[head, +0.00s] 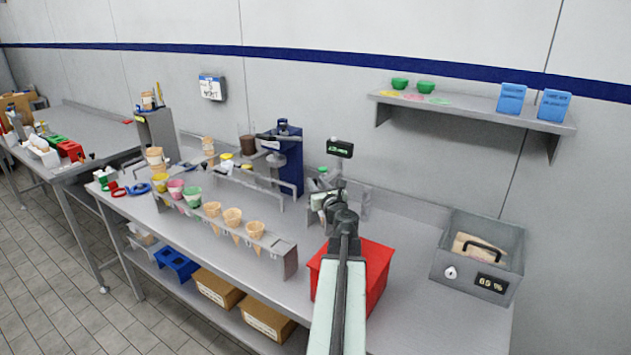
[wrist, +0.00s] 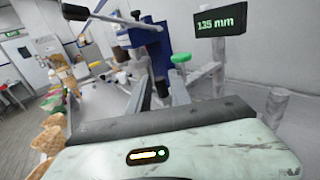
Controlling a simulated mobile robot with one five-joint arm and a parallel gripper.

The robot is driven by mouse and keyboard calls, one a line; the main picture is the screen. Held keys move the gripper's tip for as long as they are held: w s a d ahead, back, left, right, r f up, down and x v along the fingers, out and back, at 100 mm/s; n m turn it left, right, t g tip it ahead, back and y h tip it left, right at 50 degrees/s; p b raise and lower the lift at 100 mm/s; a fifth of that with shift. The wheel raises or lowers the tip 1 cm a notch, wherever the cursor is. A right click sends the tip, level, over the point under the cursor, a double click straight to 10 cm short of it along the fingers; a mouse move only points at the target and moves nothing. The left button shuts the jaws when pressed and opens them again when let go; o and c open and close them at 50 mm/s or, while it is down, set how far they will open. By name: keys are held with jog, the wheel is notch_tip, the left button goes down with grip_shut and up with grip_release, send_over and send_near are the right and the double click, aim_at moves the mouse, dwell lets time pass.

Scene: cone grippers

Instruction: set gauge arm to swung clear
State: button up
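The gauge's black readout (head: 340,148) stands on a post behind my gripper in the head view. In the wrist view the readout (wrist: 220,22) reads 135 mm in green. A grey bar (wrist: 204,74) runs below it, beside a green knob (wrist: 180,59); which part is the gauge arm, and how far it is swung, I cannot tell for certain. My gripper (head: 326,199) is over the bench just in front of the gauge and hides part of it. Its pale housing fills the bottom of the wrist view.
A blue press (head: 290,160) stands left of the gauge. A rack (head: 291,262) holding several cones runs along the bench front. A red box (head: 377,275) lies beneath my arm. A grey bin with a percent display (head: 492,284) stands at right. Bare bench lies between them.

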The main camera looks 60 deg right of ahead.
jog(key=shift+x, duration=1.2)
jog(key=shift+a, duration=0.1)
grip_shut()
